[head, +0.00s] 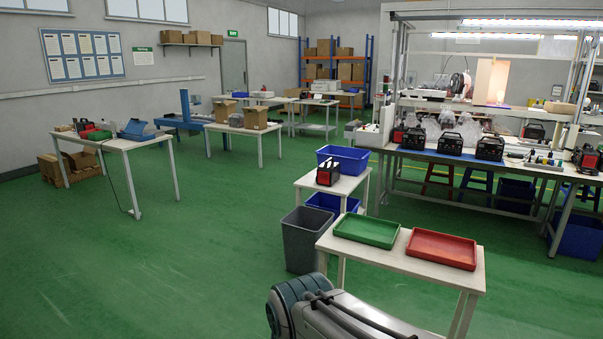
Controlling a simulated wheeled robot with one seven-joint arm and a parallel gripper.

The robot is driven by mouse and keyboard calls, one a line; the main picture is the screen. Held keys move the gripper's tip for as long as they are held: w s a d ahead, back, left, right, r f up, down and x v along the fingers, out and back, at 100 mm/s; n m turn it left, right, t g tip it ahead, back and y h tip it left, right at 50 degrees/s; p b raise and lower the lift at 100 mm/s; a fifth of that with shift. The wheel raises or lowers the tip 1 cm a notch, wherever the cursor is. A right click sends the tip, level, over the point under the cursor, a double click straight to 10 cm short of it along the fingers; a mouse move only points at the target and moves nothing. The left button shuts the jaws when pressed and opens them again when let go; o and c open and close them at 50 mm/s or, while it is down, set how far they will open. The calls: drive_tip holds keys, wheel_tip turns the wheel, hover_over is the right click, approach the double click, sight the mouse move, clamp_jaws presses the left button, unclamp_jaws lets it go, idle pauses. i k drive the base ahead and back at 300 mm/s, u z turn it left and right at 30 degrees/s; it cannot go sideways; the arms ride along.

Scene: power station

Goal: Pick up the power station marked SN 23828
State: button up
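Several black power stations with handles stand on the long workbench (470,160) at the right: one at the left (408,138), one in the middle (450,143), one to its right (490,148) and one near the right edge (588,158). A red and black unit (327,175), possibly another power station, stands on the small white table in the middle. No SN marking is readable at this size, so I cannot tell which is SN 23828. Part of my arm shows at the bottom centre; my gripper is out of view.
A nearer table (400,262) holds a green tray (367,231) and a red tray (441,250). Stools stand under the workbench. The green floor (150,270) at the left is clear.

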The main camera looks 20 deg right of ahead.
sight(329, 172)
drive_tip(key=u, duration=0.4)
drive_tip(key=k, duration=0.55)
drive_tip(key=u, duration=0.35)
drive_tip(key=i, duration=1.5)
drive_tip(key=z, duration=0.45)
drive_tip(key=i, duration=1.7)
drive_tip(key=z, duration=0.35)
drive_tip(key=i, duration=1.9)
drive_tip(key=z, duration=0.3)
drive_tip(key=i, duration=2.05)
drive_tip(key=z, duration=0.65)
drive_tip(key=i, duration=1.65)
drive_tip(key=z, duration=1.3)
drive_tip(key=i, duration=0.9)
drive_tip(key=z, duration=1)
